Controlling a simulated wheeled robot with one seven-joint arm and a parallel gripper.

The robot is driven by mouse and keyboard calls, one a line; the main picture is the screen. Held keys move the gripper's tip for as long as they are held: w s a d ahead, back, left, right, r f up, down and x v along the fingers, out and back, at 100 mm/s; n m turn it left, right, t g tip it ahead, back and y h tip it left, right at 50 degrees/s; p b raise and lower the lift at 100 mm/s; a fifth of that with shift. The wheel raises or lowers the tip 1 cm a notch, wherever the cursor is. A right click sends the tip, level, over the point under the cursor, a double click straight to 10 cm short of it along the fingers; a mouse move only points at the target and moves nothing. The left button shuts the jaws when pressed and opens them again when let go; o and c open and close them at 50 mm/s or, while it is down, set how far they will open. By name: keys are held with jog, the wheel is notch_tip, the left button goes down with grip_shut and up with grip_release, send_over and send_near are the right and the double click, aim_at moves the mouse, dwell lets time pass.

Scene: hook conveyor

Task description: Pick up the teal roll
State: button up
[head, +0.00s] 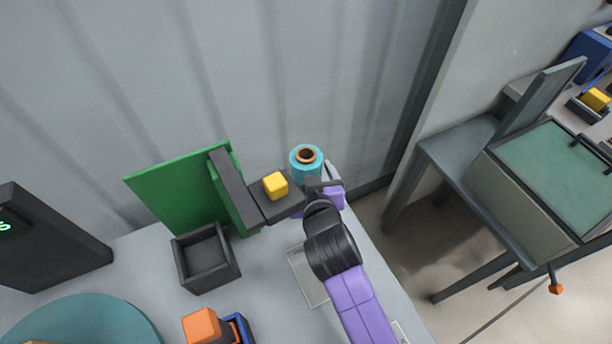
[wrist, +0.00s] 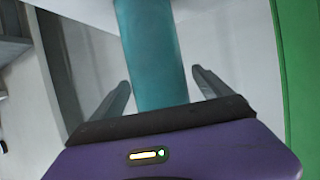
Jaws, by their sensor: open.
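The teal roll (head: 305,165) stands upright near the back of the table in the head view, with a brown core showing at its top. In the wrist view the teal roll (wrist: 152,55) lies between the two fingers, with a gap on each side. My gripper (wrist: 160,90) is open, and its fingers are apart from the roll. In the head view my gripper (head: 318,186) is at the near side of the roll's lower part, and my wrist hides part of it.
A yellow cube (head: 276,185) sits on a dark ledge (head: 255,190) just left of the roll. A green panel (head: 178,192) and a dark open box (head: 206,257) stand further left. An orange block (head: 200,325) is at the front. The wall is close behind.

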jog(key=shift+c, duration=0.4)
jog(key=c, duration=1.8)
jog(key=shift+r, duration=0.1)
grip_shut()
